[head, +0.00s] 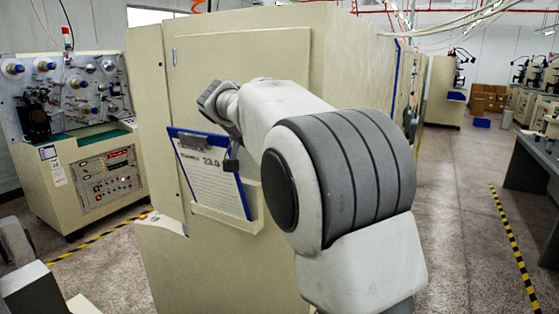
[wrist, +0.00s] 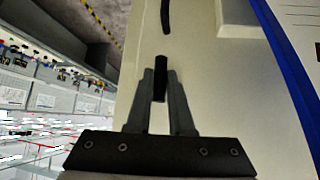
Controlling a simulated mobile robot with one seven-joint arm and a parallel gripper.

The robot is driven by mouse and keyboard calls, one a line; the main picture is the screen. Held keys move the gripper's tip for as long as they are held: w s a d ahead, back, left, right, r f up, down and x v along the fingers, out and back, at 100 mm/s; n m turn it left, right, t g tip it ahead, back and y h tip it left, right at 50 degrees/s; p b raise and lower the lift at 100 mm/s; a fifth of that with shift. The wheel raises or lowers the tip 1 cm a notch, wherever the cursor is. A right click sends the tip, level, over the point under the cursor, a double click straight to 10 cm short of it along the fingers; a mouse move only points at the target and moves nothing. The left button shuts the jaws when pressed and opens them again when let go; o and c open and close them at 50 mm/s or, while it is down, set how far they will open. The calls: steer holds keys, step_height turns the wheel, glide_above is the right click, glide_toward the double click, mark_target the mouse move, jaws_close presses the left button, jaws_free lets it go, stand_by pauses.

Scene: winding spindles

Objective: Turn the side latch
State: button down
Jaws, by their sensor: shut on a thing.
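The side latch (wrist: 160,78) is a short black bar on the cream cabinet face, seen in the wrist view. My gripper (wrist: 160,85) has one finger on each side of it and is shut on it. The bar lies lengthwise between the fingers and its far end shows just past the tips. In the head view my wrist (head: 216,104) is up against the cabinet's front panel, above the clipboard. The fingers and the latch cannot be made out there.
A second black bar (wrist: 165,15) sits farther along the cabinet face. A blue clipboard (head: 212,168) with paper stands in a cream holder (head: 228,222) on the cabinet (head: 245,60). A winding machine (head: 95,180) stands at left. The aisle floor (head: 460,200) at right is clear.

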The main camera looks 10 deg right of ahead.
steer(key=c, duration=0.8)
jaws_free()
steer(key=b+v, duration=0.1)
steer(key=v, duration=1.6)
steer(key=shift+s, duration=0.15)
